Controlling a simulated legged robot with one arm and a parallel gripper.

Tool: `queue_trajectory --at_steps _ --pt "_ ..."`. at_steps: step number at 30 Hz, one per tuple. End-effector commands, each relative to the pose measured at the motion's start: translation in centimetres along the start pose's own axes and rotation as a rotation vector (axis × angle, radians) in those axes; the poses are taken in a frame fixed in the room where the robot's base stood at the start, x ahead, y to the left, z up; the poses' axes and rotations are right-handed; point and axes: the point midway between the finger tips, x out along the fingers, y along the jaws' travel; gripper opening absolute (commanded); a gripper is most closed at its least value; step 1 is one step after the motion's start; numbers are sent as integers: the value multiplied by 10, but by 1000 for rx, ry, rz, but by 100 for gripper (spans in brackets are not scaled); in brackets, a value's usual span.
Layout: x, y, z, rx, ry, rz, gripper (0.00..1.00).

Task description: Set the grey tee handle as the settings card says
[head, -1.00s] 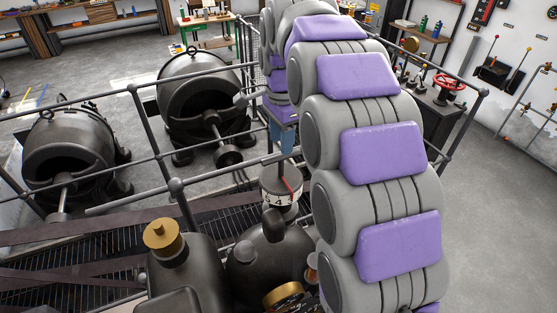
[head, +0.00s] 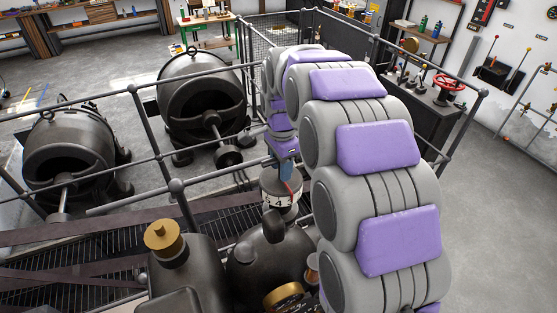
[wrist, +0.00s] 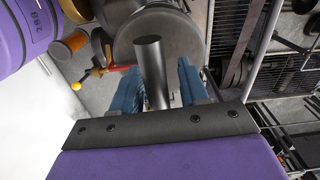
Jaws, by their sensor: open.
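The grey tee handle (wrist: 151,72) shows in the wrist view as a dark metal bar between the two blue fingers of my gripper (wrist: 158,88). The fingers are apart, with a gap visible beside the bar. Beyond the bar is the round grey top of a drum (wrist: 157,40). In the head view my gripper (head: 286,170) points down over this drum (head: 281,199), which has a white number band showing a 4 and a red line. The handle is hidden there by my gripper. I cannot make out a settings card in either view.
A dark machine with a brass cap (head: 163,237) stands in front left of the drum. Metal railings (head: 160,150) run behind it, with two large black dynamos (head: 200,95) beyond. A bench with a red handwheel (head: 449,83) is at right. Open floor (head: 500,220) lies at right.

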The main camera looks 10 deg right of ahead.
Motion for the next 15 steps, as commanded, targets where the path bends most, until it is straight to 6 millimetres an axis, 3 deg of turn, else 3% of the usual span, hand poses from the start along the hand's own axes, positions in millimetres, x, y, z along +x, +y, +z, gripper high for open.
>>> queue_trajectory --at_steps 15 --pt "0 -1 0 0 0 -1 0"
